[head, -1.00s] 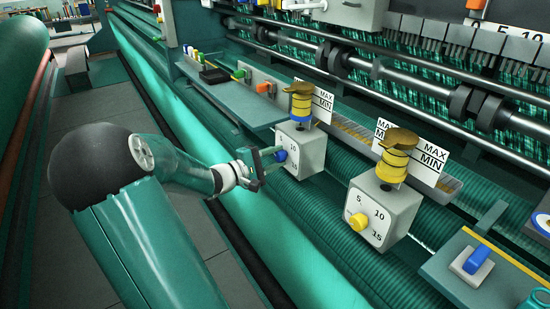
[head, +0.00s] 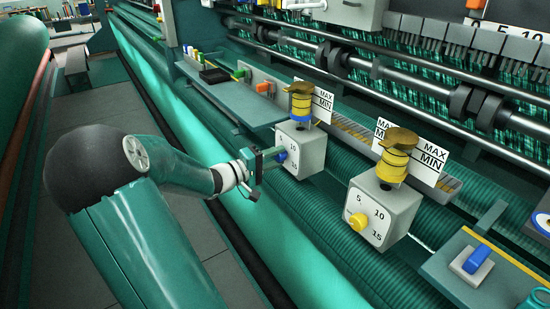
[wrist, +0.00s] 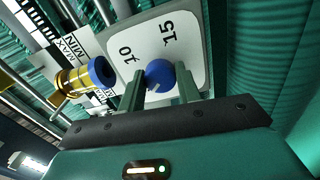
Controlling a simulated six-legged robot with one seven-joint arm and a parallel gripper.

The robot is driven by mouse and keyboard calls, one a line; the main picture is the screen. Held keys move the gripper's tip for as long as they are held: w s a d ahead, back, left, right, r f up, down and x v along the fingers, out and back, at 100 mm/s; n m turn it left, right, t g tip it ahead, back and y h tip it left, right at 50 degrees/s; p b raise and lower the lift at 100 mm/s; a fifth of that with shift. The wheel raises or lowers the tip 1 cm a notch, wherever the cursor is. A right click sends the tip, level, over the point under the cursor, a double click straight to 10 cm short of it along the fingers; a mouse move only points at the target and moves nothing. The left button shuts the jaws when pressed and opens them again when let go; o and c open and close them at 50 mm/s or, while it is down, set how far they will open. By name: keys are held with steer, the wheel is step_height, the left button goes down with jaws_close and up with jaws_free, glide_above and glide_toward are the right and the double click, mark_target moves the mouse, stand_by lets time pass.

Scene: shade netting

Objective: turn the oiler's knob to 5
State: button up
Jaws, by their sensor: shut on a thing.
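The oiler with the blue knob is a light grey box (head: 312,152) with a yellow-banded cup (head: 301,106) on top and a dial marked 5, 10 and 15. Its round blue knob (wrist: 160,74) sits between the two fingers of my gripper (wrist: 161,86), which are shut on it. In the head view my gripper (head: 276,157) reaches the dial from the left and partly covers the knob. The wrist view shows the 10 and 15 marks; the 5 is out of sight there. A small pale mark shows on the knob, but I cannot tell which number it points to.
A second oiler (head: 391,205) with a yellow knob (head: 358,222) stands to the right. A shelf (head: 237,100) with a black tray and small coloured parts lies to the left. A panel with a blue switch (head: 477,259) is at the lower right.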

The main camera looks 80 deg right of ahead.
steer(key=shift+w, duration=0.15)
steer(key=o, duration=1)
steer(key=shift+c, duration=0.2)
steer(key=v, duration=1.3)
steer(key=shift+w+a, duration=0.2)
steer(key=shift+a, duration=0.1)
